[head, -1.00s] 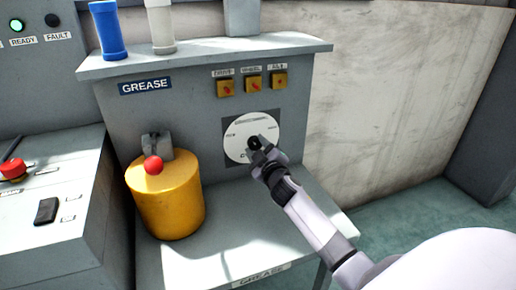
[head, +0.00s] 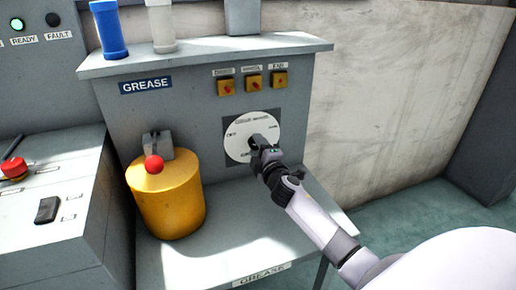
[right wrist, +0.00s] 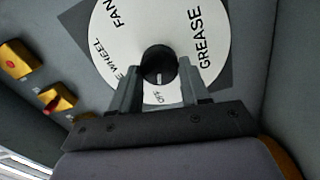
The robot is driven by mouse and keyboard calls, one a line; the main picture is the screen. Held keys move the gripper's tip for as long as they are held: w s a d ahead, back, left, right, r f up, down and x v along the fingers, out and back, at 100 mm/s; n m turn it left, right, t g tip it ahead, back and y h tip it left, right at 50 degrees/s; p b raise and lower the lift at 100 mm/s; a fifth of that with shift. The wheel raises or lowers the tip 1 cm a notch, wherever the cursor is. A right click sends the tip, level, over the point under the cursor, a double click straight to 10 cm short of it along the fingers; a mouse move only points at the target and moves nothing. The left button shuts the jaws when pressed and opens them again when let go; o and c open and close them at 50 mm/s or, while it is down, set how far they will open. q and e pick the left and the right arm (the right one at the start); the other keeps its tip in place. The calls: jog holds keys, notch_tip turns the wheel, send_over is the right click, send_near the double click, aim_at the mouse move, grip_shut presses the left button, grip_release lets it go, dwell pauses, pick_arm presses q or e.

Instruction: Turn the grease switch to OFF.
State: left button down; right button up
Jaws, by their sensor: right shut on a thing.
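The grease switch is a black knob on a round white dial (head: 238,130), on the front of the grey grease station. In the right wrist view the dial (right wrist: 207,75) shows FAN, WHEEL, GREASE and OFF printed around the knob (right wrist: 158,60). A small pale mark on the knob lies on the side towards OFF, but its exact pointing is hard to tell. My right gripper (head: 259,148) is at the dial, and in the wrist view its fingers (right wrist: 158,75) are shut on the knob from both sides. My left gripper is not in view.
Several small yellow switches (head: 253,82) sit above the dial. A yellow canister (head: 168,205) with a red ball (head: 154,165) stands left of it on the shelf. Blue (head: 109,30) and white (head: 162,28) cylinders stand on top. A control desk (head: 50,250) is at the left.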

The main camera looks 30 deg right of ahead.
jog(key=shift+f, duration=0.1)
dwell(0.3)
jog(key=o, duration=1.1)
jog(key=shift+c, duration=0.2)
jog(key=p+v, duration=0.1)
jog(key=v, duration=0.6)
jog(key=shift+s, duration=0.2)
